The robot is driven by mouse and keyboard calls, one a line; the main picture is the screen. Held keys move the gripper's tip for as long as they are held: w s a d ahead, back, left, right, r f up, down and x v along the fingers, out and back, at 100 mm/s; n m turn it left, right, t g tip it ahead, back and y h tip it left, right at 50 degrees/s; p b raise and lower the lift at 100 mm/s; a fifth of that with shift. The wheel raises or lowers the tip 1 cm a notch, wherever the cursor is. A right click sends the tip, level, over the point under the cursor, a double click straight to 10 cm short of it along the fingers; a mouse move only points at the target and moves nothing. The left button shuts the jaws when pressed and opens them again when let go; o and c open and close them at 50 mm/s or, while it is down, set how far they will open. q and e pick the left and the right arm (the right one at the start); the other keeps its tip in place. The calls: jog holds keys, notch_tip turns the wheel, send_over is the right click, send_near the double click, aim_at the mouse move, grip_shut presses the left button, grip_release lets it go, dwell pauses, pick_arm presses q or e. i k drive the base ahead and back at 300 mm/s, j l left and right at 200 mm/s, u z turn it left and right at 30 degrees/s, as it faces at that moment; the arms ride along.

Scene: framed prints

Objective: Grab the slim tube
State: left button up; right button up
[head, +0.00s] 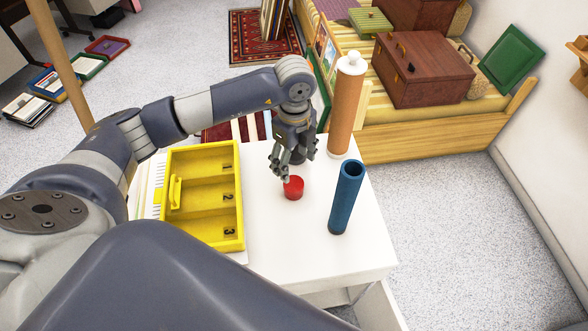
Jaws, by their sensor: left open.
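A slim blue tube (346,198) with an open top stands upright on the white table (300,246), near its right edge. A thicker brown tube (345,108) with a white cap stands upright behind it. A short red cap (293,188) lies on the table to the left of the blue tube. My left gripper (295,162) is open and points down, just behind and above the red cap. Its fingers are apart from the blue tube. I cannot tell whether a fingertip touches the red cap. My right gripper is not in view.
A yellow tray (240,213) with numbered compartments lies on the table's left part. Bare tabletop lies in front of the red cap. A wooden daybed (440,136) with a brown case (425,70) stands behind the table. Framed prints (108,46) lie on the floor at back left.

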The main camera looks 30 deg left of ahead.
aim_at(353, 171)
jog(key=k+l, duration=0.8)
jog(key=l, duration=0.1)
